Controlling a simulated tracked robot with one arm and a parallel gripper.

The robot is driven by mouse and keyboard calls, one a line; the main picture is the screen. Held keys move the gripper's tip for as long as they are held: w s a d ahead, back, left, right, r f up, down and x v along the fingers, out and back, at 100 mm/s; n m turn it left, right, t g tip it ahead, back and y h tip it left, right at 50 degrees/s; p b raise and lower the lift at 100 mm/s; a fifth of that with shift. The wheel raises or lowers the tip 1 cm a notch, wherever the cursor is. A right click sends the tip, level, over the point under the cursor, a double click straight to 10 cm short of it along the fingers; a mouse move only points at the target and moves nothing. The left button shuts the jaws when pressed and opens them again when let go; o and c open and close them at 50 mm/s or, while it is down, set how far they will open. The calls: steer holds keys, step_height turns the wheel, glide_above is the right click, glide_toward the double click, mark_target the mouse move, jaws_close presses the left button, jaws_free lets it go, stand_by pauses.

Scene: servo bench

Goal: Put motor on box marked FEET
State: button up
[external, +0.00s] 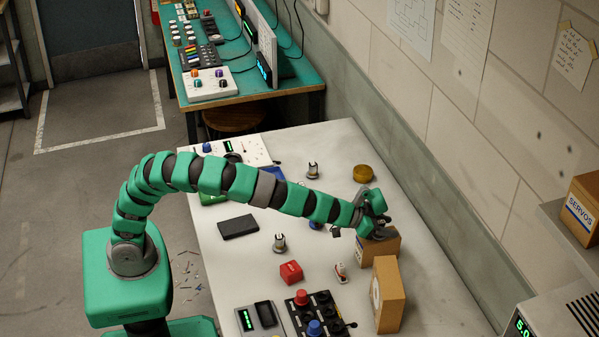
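My gripper (376,220) is at the right side of the white bench, at the top of a cardboard box (386,250). Its fingers are small and dark here, and I cannot tell whether they are open or hold anything. A second cardboard box (389,297) stands upright in front, with a round pale label on its left side. No word FEET is legible on either box. Small silver-and-dark parts that look like motors stand on the bench: one at the back (313,168), one in the middle (279,242). A white and red part (341,271) is near the front box.
A black panel with red and blue knobs (318,312) is at the front. A box marked SERVOS (579,212) sits on the right shelf.

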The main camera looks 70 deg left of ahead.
steer(key=shift+r, duration=0.1)
steer(key=shift+s+r, duration=0.25)
steer(key=shift+s, duration=0.25)
steer(key=p+v, duration=0.1)
steer(key=v, duration=1)
steer(key=shift+a, duration=0.1)
steer(key=a+r+n+t, duration=0.1)
steer(key=a+r, duration=0.7)
steer(key=r, duration=0.4)
steer(key=s+a+r, duration=0.6)
steer(key=r, duration=0.2)
steer(key=s+a+r+t, duration=0.1)
steer(key=s+a+r, duration=0.4)
steer(key=r, duration=0.4)
steer(key=s+a+r+t+y, duration=0.1)
steer(key=s+a+r, duration=0.5)
steer(key=a+r, duration=0.2)
steer(key=shift+s+r, duration=0.2)
steer(key=shift+s, duration=0.1)
steer(key=shift+a, duration=0.1)
